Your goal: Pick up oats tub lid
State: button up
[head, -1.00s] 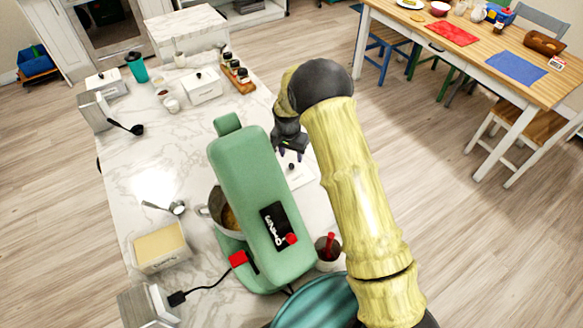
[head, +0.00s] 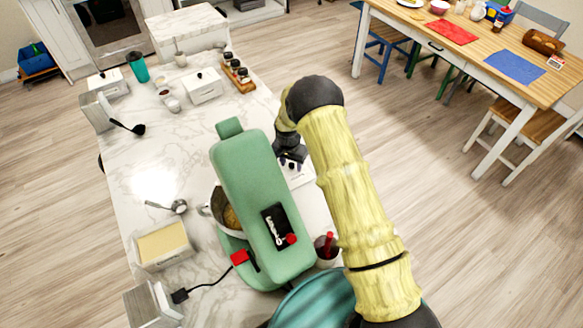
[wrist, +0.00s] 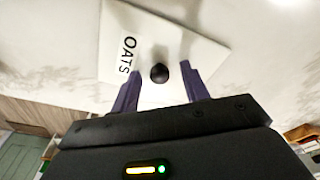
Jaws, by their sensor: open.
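The oats tub lid (wrist: 173,42) is white with a round black knob (wrist: 159,73), on a white tub marked OATS (wrist: 117,43) in the wrist view. My gripper (wrist: 160,82) is open, with one purple finger on each side of the knob and a gap to it. In the head view my gripper (head: 290,163) is over the white oats tub (head: 301,178), behind the green stand mixer (head: 262,200). The gripper and arm hide much of the tub and its lid there.
The green mixer stands close beside the tub on the marble counter (head: 150,130). A similar white lidded box (head: 203,86) and a spice rack (head: 238,75) stand farther back.

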aim_at(292, 165)
dwell(0.4)
grip_shut()
jog(key=shift+r, duration=0.15)
notch_tip(292, 165, up, 10)
jog(key=b, duration=0.2)
dwell(0.4)
jog(key=shift+d, duration=0.1)
dwell(0.3)
